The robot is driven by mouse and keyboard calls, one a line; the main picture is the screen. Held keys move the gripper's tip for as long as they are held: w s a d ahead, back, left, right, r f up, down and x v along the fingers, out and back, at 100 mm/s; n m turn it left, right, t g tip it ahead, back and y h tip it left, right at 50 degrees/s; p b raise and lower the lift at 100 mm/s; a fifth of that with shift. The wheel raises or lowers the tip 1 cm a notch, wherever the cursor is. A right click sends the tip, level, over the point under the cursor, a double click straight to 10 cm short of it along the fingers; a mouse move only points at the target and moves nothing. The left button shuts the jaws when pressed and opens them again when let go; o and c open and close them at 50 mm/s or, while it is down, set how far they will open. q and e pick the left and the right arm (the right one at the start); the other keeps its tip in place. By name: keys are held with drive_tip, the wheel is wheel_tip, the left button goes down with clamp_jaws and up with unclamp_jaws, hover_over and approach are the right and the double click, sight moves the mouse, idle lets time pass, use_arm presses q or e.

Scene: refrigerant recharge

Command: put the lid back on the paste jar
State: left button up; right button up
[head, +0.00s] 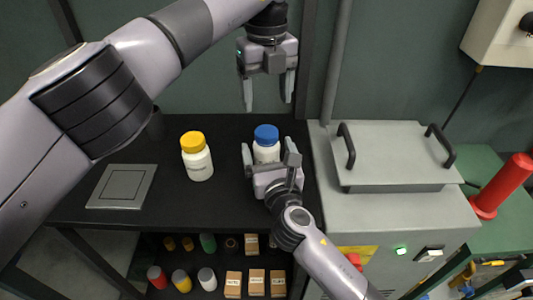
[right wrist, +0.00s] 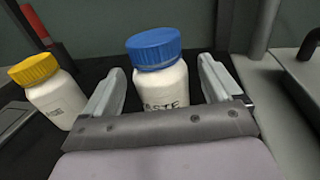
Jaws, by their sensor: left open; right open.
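The paste jar (head: 266,153) is a white jar standing upright on the black bench, with its blue lid (head: 266,134) sitting on its top. In the right wrist view the jar (right wrist: 161,92) shows part of a label reading "ASTE", and the blue lid (right wrist: 153,48) looks level. My right gripper (head: 269,152) is open, with its fingers on either side of the jar's body; the right wrist view shows gaps beside both fingers (right wrist: 163,90). My left gripper (head: 267,95) is open and empty, pointing down above and behind the blue lid.
A white jar with a yellow lid (head: 197,157) stands to the left on the bench. A grey square plate (head: 122,186) lies further left. A grey machine with a handled cover (head: 393,155) borders the bench on the right. Small jars and boxes fill the shelf below.

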sight(267, 131)
drive_tip(key=shift+x, duration=1.7)
clamp_jaws()
use_arm(q)
wheel_tip(267, 131, down, 8)
drive_tip(key=shift+f, duration=0.1)
drive_tip(key=c, duration=1.1)
